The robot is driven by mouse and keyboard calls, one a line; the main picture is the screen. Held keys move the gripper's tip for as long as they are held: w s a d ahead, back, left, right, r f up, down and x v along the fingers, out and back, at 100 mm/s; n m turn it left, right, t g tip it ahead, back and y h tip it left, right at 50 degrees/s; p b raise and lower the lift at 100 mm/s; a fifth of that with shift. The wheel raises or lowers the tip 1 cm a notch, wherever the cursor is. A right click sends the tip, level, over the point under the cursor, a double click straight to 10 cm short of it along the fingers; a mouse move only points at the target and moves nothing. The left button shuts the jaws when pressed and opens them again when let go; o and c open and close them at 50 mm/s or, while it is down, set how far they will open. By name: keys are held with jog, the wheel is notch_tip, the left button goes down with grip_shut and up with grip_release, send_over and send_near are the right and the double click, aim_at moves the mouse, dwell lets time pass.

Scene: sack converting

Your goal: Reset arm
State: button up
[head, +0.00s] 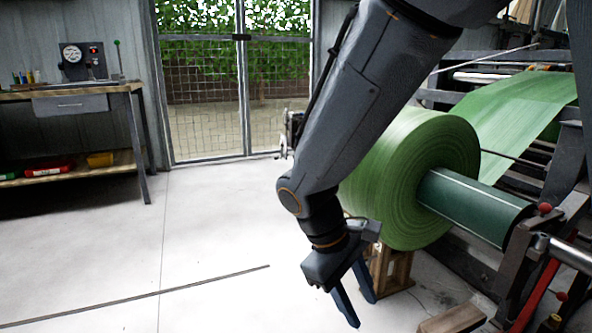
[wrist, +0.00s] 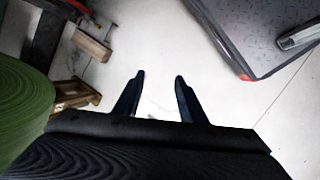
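My gripper (head: 362,308) hangs at the lower middle of the head view, pointing down over the pale floor. Its two dark fingers are apart with nothing between them, and the same shows in the wrist view (wrist: 160,82). My arm reaches down from the top right and hides part of the large green roll (head: 405,185). The roll's edge also shows at the left of the wrist view (wrist: 25,108).
The roll's machine frame (head: 515,260) stands at right, with a wooden stand (head: 393,270) by the roll. A workbench (head: 60,95) stands at far left. A mesh gate (head: 205,110) closes the back. The floor (head: 215,225) at left is largely clear.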

jog(key=s+a+r+m+y+p, duration=0.1)
jog(key=s+a+r+y, duration=0.25)
jog(key=s+a, duration=0.4)
jog(key=s+a+r+m+y, duration=0.1)
jog(key=s+a+r+y, duration=0.25)
jog(key=s+a, duration=0.35)
jog(key=d+r+m+h+p, duration=0.1)
jog(key=d+r+m+p, duration=0.2)
jog(key=d+r+p, duration=0.8)
jog(key=d+r+m+h+p, duration=0.1)
jog(key=d+r+m+p, duration=0.2)
jog(key=d+r+p, duration=0.8)
jog(key=shift+s+r+m+p, duration=0.4)
jog(key=shift+r+p, duration=2.85)
jog(key=shift+p, duration=4.4)
